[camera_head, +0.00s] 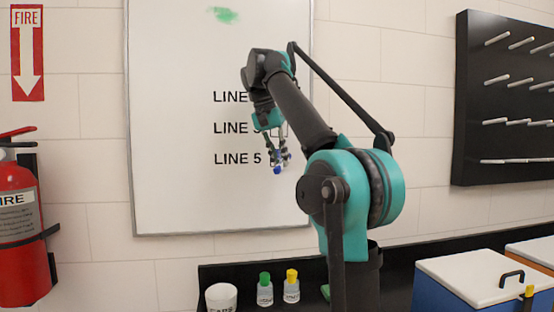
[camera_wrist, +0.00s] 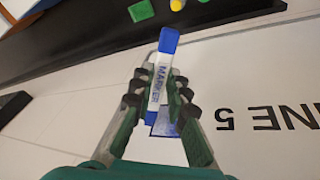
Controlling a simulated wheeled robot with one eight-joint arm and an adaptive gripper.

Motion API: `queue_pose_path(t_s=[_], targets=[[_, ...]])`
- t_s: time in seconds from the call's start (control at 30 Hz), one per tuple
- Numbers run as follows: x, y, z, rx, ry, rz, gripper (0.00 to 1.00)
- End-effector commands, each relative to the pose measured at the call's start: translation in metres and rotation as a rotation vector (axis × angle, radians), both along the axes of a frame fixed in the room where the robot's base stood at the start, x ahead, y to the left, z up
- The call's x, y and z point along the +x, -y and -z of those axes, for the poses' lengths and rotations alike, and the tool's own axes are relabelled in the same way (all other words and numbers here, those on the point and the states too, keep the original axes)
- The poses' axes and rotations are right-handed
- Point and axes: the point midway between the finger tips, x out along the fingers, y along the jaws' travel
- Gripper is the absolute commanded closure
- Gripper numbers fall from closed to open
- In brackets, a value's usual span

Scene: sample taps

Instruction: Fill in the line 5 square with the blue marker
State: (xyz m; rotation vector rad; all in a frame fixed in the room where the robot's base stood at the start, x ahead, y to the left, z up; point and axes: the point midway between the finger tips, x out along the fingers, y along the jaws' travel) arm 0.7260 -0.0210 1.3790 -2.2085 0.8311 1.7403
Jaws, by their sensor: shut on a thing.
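My gripper (camera_head: 276,158) is at the whiteboard (camera_head: 165,150), just right of the printed "LINE 5" (camera_head: 238,158). It is shut on the blue marker (camera_head: 277,170), whose blue end points toward the head camera. In the wrist view the marker (camera_wrist: 160,82) has a white barrel lettered "MARKER" and lies between the fingertips (camera_wrist: 160,92). The line 5 square (camera_wrist: 165,129) shows just beyond the fingers, beside the upside-down text, with blue in its visible part. The rest is hidden by marker and fingers. I cannot tell whether the tip touches the board.
Green-capped (camera_head: 265,290) and yellow-capped (camera_head: 291,287) bottles and a white cup (camera_head: 221,298) stand below the board. A green smudge (camera_head: 225,15) is high on the board. A black peg rack (camera_head: 500,100) hangs at right, and a fire extinguisher (camera_head: 18,230) at left.

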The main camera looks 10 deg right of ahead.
Motion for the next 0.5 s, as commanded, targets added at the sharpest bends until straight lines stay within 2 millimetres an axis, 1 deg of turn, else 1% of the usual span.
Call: queue_pose_path(t_s=[0.17,0.5], targets=[[-0.004,0.000,0.000,0.000,0.000,-0.001,1.00],[-0.035,-0.001,0.000,0.000,0.000,-0.001,1.00]])
